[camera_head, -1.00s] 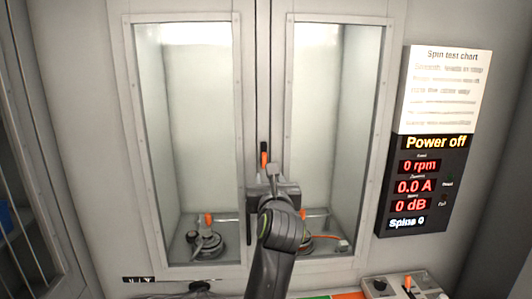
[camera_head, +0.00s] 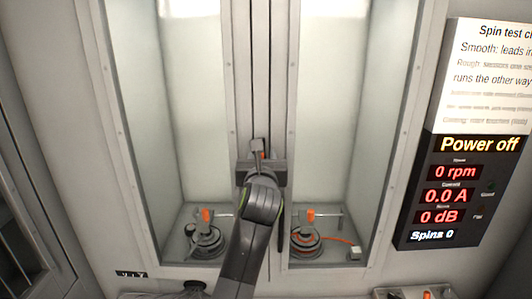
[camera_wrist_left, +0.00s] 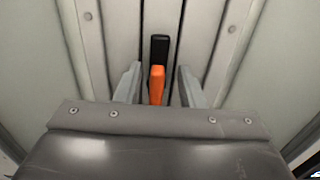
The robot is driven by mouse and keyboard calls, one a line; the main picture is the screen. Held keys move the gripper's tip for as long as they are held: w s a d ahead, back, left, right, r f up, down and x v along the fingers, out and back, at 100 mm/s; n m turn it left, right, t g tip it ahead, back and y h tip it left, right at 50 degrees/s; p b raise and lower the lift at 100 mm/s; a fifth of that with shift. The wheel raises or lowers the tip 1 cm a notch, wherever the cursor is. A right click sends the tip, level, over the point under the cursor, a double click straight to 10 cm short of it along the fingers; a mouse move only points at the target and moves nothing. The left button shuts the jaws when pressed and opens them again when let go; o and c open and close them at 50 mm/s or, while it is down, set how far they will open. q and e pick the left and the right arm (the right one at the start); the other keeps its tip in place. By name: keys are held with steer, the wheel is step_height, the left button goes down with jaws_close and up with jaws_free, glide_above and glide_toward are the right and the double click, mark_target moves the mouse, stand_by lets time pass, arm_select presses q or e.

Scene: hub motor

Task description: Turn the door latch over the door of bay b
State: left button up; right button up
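The door latch is an upright bar with an orange part (camera_wrist_left: 157,84) and a black part (camera_wrist_left: 159,48) above it, on the strip between two glazed bay doors. In the left wrist view my left gripper (camera_wrist_left: 159,88) is open, with one finger on each side of the orange part and a gap at both sides. The left bay door (camera_head: 112,110) and right bay door (camera_head: 397,110) look shut. I see no letter telling which is bay b. My right gripper is not in view.
A hub motor (camera_head: 206,240) sits low in the left bay and another (camera_head: 305,240) in the right bay, with an orange cable. A display (camera_head: 455,195) at the right reads "Power off", under a spin test chart (camera_head: 490,75). A panel edge runs along the bottom right.

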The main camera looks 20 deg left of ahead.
arm_select(q)
steer(key=shift+s+a+r, duration=0.1)
steer(key=shift+s+r, duration=0.1)
steer(key=shift+s, duration=0.2)
steer(key=shift+c, duration=1.2)
steer(key=c, duration=0.5)
jaws_close()
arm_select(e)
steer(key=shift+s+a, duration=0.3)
